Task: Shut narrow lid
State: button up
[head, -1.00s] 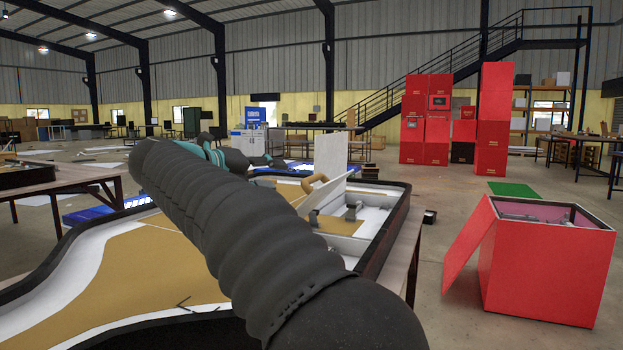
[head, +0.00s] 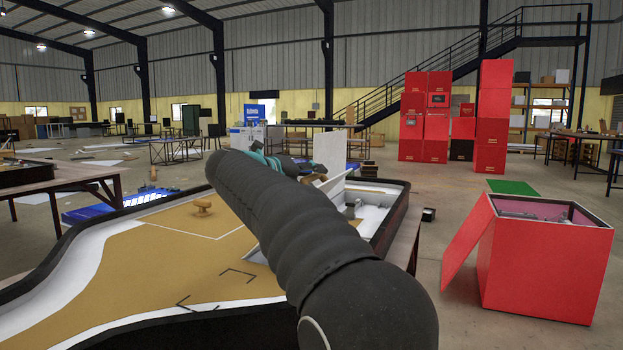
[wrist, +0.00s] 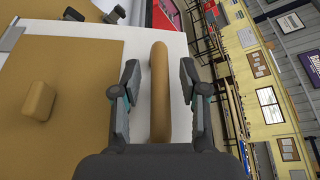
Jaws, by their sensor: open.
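A white lid (head: 334,187) stands tilted open at the white compartment of the tray-like table, in the head view. In the wrist view, a long wooden handle (wrist: 160,95) runs up and down across a white panel (wrist: 140,52), which appears to be this lid. My gripper (wrist: 160,68) is open, with one finger on each side of the handle; I cannot tell whether either finger touches it. In the head view my dark arm hides much of the gripper and the handle.
A taller white panel (head: 330,152) stands upright behind the tilted lid. A wooden knob (head: 203,207) stands on the tan surface (head: 150,255). The dark raised rim (head: 390,222) bounds the tray. A red open box (head: 545,262) stands on the floor at the right.

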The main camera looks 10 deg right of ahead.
grip_shut()
jog(key=shift+f, duration=0.1)
jog(key=shift+s+d+f+m+y+b, duration=0.3)
jog(key=shift+s+d+f+m+b, duration=0.35)
jog(key=shift+b, duration=0.5)
jog(key=shift+s+d+f+m+t+y+b, duration=0.25)
jog(key=shift+s+d+f+m+y+b, duration=0.55)
jog(key=shift+f+b, duration=1.15)
jog(key=shift+s+d+f+m+t+y+b, duration=0.2)
jog(key=shift+s+d+f+m+y+b, duration=0.25)
jog(key=shift+d+f+m+b, duration=1.1)
jog(key=shift+s+d+f+m+t+y+b, duration=0.3)
jog(key=shift+s+d+f+y+b, duration=0.25)
jog(key=shift+f+b, duration=1.85)
jog(key=shift+s+f, duration=0.15)
jog(key=shift+f, duration=0.3)
